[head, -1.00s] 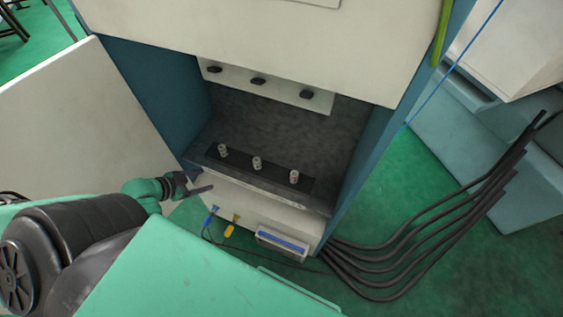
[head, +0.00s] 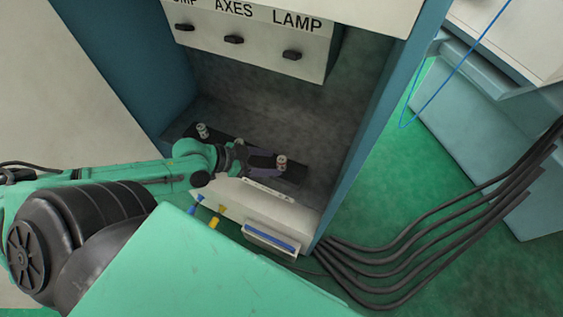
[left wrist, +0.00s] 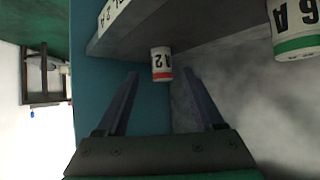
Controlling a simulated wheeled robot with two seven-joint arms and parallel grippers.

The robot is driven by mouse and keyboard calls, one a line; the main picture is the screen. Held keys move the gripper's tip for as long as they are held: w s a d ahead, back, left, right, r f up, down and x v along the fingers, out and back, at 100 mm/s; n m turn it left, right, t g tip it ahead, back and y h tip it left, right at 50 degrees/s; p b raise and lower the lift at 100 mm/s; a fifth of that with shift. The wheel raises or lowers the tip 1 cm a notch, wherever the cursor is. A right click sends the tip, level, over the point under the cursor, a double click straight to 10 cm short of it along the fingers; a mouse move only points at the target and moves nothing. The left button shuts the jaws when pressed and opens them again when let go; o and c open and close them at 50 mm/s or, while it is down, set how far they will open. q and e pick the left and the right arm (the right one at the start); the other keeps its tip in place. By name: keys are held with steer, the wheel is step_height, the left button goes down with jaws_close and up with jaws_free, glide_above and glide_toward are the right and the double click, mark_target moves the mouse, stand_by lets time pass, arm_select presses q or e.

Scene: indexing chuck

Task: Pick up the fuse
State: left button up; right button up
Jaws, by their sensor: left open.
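Small white cylindrical fuses stand on a dark strip inside the open cabinet. In the head view one fuse (head: 202,130) is at the left and another fuse (head: 282,162) is at the right; the middle one is hidden by my arm. My left gripper (head: 268,162) is open over the strip, its fingers pointing toward the right fuse. In the left wrist view a red-banded fuse (left wrist: 161,64) shows ahead, between the open fingers. A green-banded fuse (left wrist: 295,28), marked 6 A, is at the upper right. My right gripper is out of view.
The cabinet's side walls (head: 385,110) flank the recess. A panel with black knobs (head: 233,39), lettered AXES and LAMP, overhangs it. A white ledge with a blue-edged box (head: 270,241) is in front. Thick black cables (head: 440,215) run at the right.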

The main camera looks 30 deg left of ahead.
mark_target(282, 162)
arm_select(q)
steer(key=b+x, duration=0.3)
steer(key=x, duration=0.2)
steer(key=shift+w, duration=0.15)
jaws_close()
